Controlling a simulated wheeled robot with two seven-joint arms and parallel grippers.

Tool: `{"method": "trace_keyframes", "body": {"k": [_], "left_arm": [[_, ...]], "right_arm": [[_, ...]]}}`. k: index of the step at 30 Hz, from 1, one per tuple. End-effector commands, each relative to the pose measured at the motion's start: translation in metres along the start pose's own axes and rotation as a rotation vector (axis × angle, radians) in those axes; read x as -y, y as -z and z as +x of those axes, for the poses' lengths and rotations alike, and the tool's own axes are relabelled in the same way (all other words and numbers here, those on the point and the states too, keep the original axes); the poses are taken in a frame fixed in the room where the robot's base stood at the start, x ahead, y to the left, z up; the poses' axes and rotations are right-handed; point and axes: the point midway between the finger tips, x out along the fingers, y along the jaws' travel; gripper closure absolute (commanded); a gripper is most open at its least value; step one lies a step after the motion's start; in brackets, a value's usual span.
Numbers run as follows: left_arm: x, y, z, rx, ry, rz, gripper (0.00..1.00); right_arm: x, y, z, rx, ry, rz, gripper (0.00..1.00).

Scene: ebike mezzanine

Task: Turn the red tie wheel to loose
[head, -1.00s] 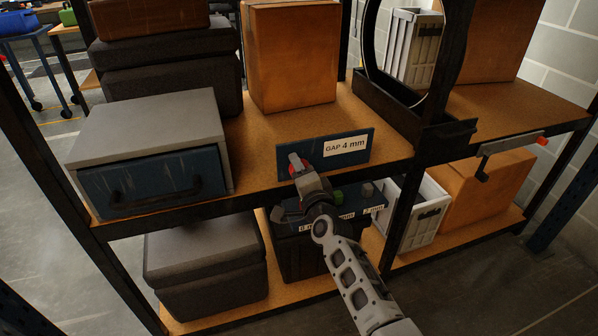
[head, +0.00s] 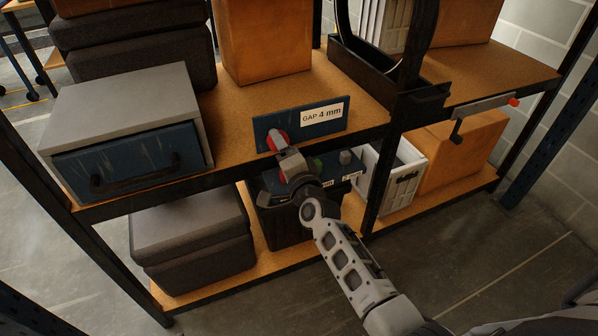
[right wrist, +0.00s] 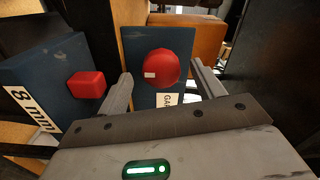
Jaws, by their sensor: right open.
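The red tie wheel (head: 278,140) is on a blue panel (head: 262,130) labelled "GAP 4 mm" at the front edge of the upper shelf. In the right wrist view the wheel (right wrist: 162,68) looks round, with a small white mark on its left side. My right gripper (head: 284,150) is in front of the wheel and partly hides it in the head view. In the right wrist view its open fingers (right wrist: 162,80) are left and right of the wheel, with visible gaps. I cannot tell how far the fingertips reach in depth. My left gripper is not in view.
A blue block labelled "8 mm" (right wrist: 40,75) with a red square knob (right wrist: 86,84) is left of the fingers. A grey drawer box (head: 125,135) is to the left, and a red-tipped crank (head: 485,110) to the right.

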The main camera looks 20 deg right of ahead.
Motion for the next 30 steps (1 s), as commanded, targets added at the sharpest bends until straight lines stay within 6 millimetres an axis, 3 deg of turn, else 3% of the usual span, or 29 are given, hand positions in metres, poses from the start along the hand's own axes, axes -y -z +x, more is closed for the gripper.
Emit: {"method": "trace_keyframes", "body": {"k": [9,15,21,30], "left_arm": [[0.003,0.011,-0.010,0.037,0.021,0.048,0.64],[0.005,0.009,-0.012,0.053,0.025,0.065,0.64],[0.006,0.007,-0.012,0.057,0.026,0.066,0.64],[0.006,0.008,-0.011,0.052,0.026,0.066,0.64]], "right_arm": [[0.003,0.001,-0.080,0.003,-0.005,-0.001,0.33],[0.001,0.000,-0.112,0.003,-0.003,0.000,0.33],[0.000,0.000,-0.124,0.001,-0.002,0.002,0.33],[0.000,0.000,-0.124,0.001,-0.001,0.002,0.33]]}}
